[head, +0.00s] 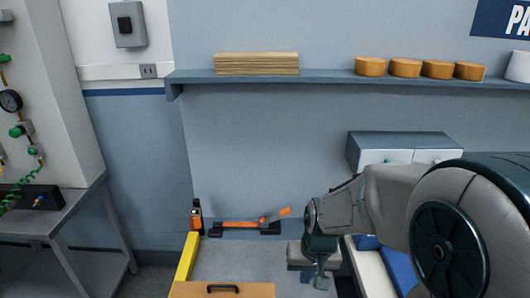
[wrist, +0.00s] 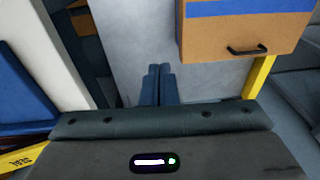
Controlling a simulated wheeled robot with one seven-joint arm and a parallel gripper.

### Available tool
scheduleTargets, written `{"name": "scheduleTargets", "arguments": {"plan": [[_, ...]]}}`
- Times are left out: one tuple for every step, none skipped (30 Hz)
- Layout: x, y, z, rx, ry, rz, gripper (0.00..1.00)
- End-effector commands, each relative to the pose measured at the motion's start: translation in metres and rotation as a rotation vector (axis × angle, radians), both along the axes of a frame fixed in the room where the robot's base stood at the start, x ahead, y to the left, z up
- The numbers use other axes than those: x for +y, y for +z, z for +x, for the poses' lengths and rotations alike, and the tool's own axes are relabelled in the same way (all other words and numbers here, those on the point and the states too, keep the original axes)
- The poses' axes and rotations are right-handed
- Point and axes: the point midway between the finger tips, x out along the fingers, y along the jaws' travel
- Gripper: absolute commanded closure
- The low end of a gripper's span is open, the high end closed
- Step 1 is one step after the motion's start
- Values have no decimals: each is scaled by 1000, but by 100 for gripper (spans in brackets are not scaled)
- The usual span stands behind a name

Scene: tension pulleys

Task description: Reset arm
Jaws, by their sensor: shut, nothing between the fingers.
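My arm reaches in from the right in the head view, with my gripper (head: 320,280) pointing down over the grey work surface (head: 245,262). In the wrist view, the two blue-grey fingers of my gripper (wrist: 160,72) lie side by side, shut with nothing between them. The fingers are above the grey surface and seem apart from the things around it. The fingertips are small and partly unclear in the head view.
A tan box or drawer (head: 200,291) with a black handle is at the front, beside a yellow edge (head: 187,258). A white-and-blue container (head: 370,268) is on the right. A shelf (head: 310,77) runs above.

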Motion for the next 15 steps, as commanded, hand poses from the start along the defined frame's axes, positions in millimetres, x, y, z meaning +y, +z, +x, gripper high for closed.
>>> {"name": "scheduleTargets", "arguments": {"plan": [[-6,16,-7,-26,-2,4,100],[-9,23,-12,-34,-2,5,100],[-12,33,-19,-49,-1,4,100],[-15,40,-24,-59,0,2,100],[-18,47,-29,-69,1,0,100],[-22,55,-37,-82,0,-3,100],[-25,61,-42,-93,0,-7,100],[-27,67,-48,-104,1,-12,100],[-31,74,-56,-118,0,-19,100],[-34,79,-62,-127,-1,-24,100],[-36,84,-67,-137,-3,-30,100],[-39,89,-74,-148,-3,-39,100],[-42,92,-80,-155,-4,-44,100],[-44,95,-84,-163,-6,-50,100],[-46,99,-90,-171,-8,-58,100]]}}
